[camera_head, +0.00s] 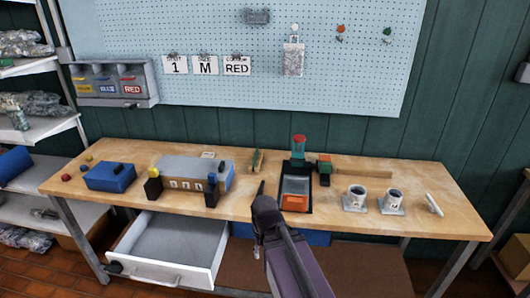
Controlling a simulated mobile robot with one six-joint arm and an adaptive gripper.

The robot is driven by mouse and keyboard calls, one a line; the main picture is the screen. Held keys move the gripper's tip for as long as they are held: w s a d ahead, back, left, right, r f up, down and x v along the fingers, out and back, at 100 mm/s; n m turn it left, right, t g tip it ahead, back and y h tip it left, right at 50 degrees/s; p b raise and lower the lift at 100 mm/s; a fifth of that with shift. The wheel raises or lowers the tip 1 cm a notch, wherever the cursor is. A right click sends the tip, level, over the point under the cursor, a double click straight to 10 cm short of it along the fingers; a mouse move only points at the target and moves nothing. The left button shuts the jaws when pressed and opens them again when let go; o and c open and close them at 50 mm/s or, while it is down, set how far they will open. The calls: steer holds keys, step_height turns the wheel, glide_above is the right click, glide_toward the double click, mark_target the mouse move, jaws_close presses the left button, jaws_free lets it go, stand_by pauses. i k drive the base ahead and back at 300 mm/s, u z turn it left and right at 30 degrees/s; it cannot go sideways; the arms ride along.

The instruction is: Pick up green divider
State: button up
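A thin upright green piece with a tan part (256,161), which looks like the green divider, stands towards the back of the wooden table, near the middle. My gripper (261,189) is at the table's front edge, nearer the camera than the green piece and apart from it. Its dark fingertips are small and seen from behind, so I cannot tell whether they are open or shut. Nothing shows held in it. Another green block (324,158) sits to the right, beside a black and orange device (295,190).
A grey box with black and yellow blocks (195,172) and a blue box (110,177) stand to the left. A drawer (170,250) hangs open below the table at left. A pegboard (380,90) rises behind.

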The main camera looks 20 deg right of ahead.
mark_target(254, 161)
steer(key=z, duration=0.15)
steer(key=i, duration=1)
steer(key=z, duration=0.1)
